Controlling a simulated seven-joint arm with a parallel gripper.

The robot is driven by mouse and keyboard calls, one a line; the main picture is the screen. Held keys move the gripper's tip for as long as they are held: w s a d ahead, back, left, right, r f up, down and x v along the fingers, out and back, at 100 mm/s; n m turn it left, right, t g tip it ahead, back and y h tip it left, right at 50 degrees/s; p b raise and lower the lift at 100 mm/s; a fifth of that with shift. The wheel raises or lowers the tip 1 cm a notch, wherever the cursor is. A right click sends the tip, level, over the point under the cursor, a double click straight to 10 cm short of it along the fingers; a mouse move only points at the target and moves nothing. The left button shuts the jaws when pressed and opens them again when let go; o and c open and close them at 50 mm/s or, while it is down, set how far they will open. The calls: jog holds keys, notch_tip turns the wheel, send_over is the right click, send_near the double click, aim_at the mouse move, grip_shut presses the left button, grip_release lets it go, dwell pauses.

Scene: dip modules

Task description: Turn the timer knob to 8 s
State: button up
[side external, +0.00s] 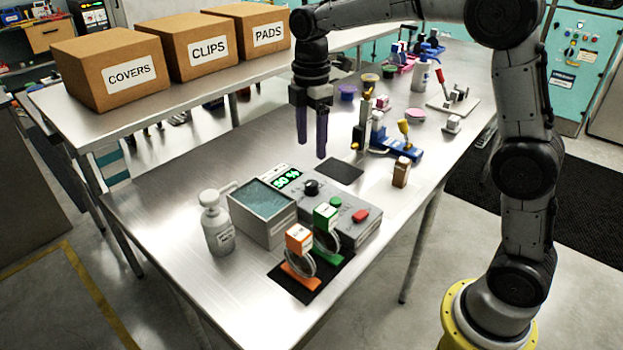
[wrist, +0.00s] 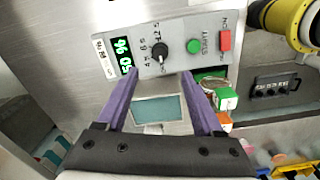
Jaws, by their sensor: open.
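The timer knob is a small black dial (side external: 312,187) on top of the grey control box (side external: 345,228), beside a green-lit display (side external: 288,179). In the wrist view the fingertips of my gripper (wrist: 161,73) frame the area just below the knob in the picture. The display (wrist: 123,54) shows green digits.
A green button (wrist: 194,46) and red switch (wrist: 226,40) share the panel. A teal-filled bath (side external: 262,208) adjoins the box. Orange (side external: 299,238) and green (side external: 325,215) blocks stand at the front, with a white bottle (side external: 216,222) at left. A brown block (side external: 401,172) stands to the right.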

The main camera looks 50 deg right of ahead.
aim_at(312, 183)
notch_tip(312, 183, down, 10)
jog(key=shift+f, duration=0.15)
dwell(0.3)
grip_shut()
